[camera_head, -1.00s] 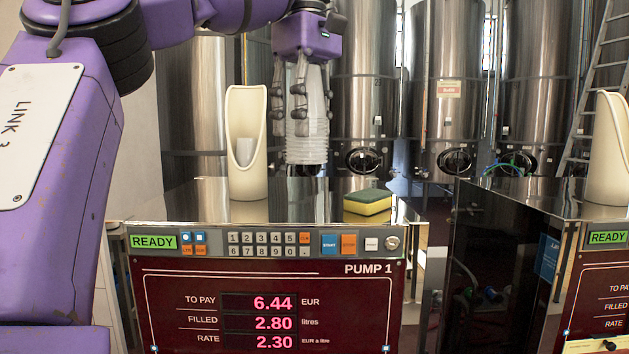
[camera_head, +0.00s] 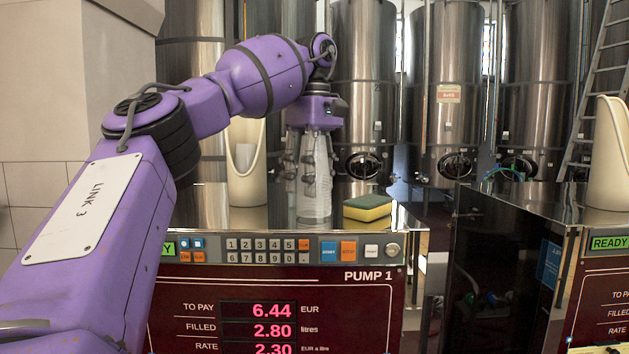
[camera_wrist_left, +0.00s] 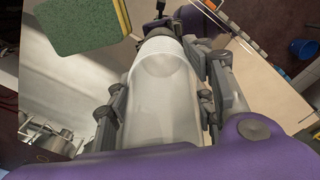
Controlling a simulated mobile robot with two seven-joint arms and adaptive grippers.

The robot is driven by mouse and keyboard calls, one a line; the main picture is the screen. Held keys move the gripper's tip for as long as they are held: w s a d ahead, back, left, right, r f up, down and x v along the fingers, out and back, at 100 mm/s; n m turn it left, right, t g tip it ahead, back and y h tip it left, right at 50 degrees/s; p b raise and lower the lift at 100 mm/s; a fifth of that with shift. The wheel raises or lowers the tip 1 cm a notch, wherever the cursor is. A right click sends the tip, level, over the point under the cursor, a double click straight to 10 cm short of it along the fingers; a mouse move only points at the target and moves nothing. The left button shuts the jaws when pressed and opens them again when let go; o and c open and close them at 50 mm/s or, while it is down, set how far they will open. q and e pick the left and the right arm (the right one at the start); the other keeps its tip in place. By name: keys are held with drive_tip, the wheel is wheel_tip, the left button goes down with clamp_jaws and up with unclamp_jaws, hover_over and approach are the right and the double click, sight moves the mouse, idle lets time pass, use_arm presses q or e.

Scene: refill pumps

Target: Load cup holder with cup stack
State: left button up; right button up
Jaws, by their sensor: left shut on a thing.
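A stack of clear plastic cups (camera_head: 316,207) hangs upright, rims down, between the fingers of my left gripper (camera_head: 313,178), which is shut on it. Its lower end is low over the top of pump 1; I cannot tell whether it touches. In the left wrist view the cup stack (camera_wrist_left: 163,95) lies between the fingers of the left gripper (camera_wrist_left: 163,105). The cream cup holder (camera_head: 246,192) stands on the pump top, just left of the gripper. It has a tall open front with a pale cup (camera_head: 245,158) inside. My arm hides its upper part. My right gripper is out of view.
A yellow and green sponge (camera_head: 367,207) lies on the pump top right of the stack; it also shows in the left wrist view (camera_wrist_left: 80,25). A second holder (camera_head: 609,160) stands on the right pump. Steel tanks (camera_head: 447,90) stand behind.

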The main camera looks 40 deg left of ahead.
use_arm(q)
drive_tip(key=shift+f, duration=0.2)
drive_tip(key=shift+d, duration=0.1)
drive_tip(key=o, duration=1.3)
drive_tip(key=shift+f, duration=0.2)
drive_tip(key=shift+o, duration=0.2)
drive_tip(key=shift+r, duration=3.95)
drive_tip(key=shift+f, duration=0.1)
